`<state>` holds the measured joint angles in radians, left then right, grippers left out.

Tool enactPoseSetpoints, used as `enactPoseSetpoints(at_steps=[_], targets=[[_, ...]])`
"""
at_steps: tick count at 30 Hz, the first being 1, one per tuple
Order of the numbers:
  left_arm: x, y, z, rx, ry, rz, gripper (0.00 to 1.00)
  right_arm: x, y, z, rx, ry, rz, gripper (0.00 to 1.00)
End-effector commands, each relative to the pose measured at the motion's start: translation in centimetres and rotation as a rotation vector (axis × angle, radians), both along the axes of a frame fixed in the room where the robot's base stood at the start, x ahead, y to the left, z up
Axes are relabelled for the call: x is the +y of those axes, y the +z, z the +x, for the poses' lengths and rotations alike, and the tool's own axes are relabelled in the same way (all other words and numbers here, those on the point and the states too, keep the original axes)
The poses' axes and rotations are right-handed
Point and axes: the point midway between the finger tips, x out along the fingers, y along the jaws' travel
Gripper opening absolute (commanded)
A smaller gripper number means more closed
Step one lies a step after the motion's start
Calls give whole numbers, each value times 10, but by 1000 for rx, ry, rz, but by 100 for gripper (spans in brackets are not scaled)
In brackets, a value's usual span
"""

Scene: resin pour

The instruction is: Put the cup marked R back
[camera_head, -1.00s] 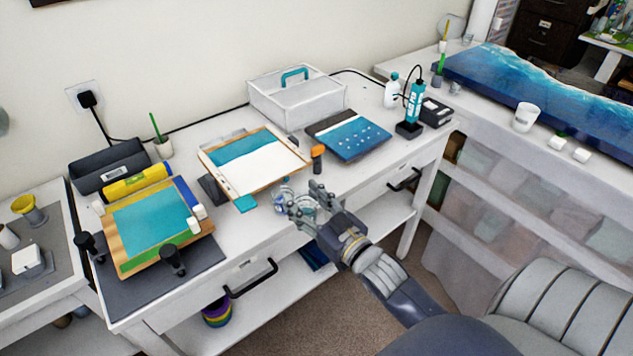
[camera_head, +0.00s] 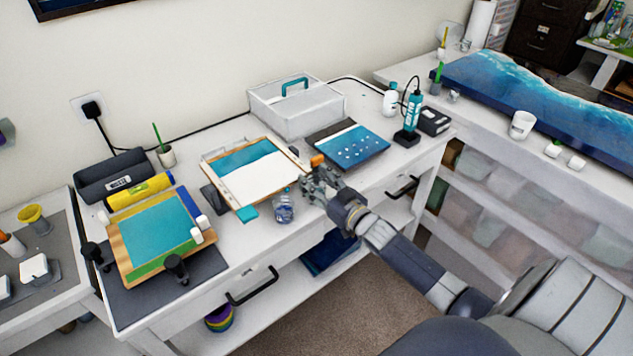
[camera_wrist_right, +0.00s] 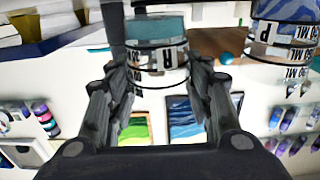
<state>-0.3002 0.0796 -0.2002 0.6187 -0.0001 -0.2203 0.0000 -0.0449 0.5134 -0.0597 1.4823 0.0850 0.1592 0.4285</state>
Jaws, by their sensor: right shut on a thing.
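The clear cup marked R (camera_wrist_right: 155,58), with teal contents and a printed label, is between the fingers of my right gripper (camera_wrist_right: 155,76) in the right wrist view. The gripper is shut on it. In the head view the right gripper (camera_head: 314,184) is over the front of the white desk, right of the board with the white sheet; its fingers largely hide the cup. Whether the cup touches the desk, I cannot tell. A second clear cup (camera_head: 283,208) with blue contents stands left of the gripper; it also shows in the right wrist view (camera_wrist_right: 283,35). My left gripper is out of view.
An orange-topped tool (camera_head: 317,160) is just behind the right gripper. The clipboard with the white sheet (camera_head: 262,180) is to its left, and a blue dotted panel (camera_head: 352,145) is behind right. A white caddy (camera_head: 297,112) stands at the back. Desktop right of the gripper is clear.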

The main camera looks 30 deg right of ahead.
Motion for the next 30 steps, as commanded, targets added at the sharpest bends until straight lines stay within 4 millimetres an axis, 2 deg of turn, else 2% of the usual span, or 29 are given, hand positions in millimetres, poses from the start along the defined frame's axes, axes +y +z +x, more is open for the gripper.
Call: enactPoseSetpoints(at_steps=[5, 16, 17, 18, 19, 30], targets=[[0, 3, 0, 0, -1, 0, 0, -1, -9, 1, -7, 0, 0, 23], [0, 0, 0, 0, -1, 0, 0, 0, -15, 1, -5, 0, -2, 23], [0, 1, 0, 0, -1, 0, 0, -1, -13, 1, -5, 0, -2, 54], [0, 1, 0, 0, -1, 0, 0, 0, -13, 1, -5, 0, -2, 63], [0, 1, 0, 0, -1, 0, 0, 0, -13, 1, -5, 0, -2, 67], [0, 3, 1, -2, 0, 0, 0, 0, -11, 1, -5, 0, -2, 67]])
